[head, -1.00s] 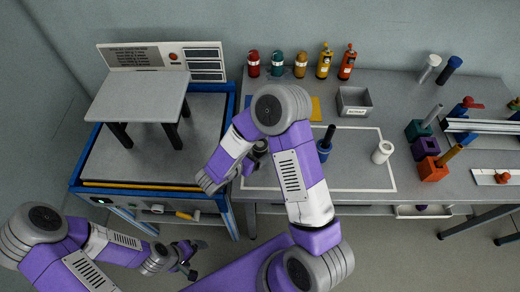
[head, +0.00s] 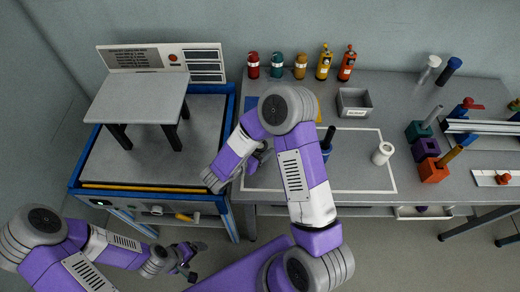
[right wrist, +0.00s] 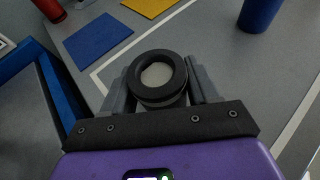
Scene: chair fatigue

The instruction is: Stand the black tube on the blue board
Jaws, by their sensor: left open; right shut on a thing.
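The black tube (right wrist: 172,60) is seen end-on in the right wrist view, its round open end facing the camera. My right gripper (right wrist: 158,88) is shut around it, a finger on each side. The flat blue board (right wrist: 98,40) lies on the grey table, ahead and to the left of the tube and apart from it. My left gripper (head: 188,262) is open and empty, low over the floor at the left.
A yellow board (right wrist: 150,5) lies beyond the blue one. A dark blue cup (head: 327,150) with a black rod and a white cylinder (head: 382,153) stand to the right. Several bottles (head: 300,66) line the back. A blue-framed machine (head: 150,160) stands left of the table.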

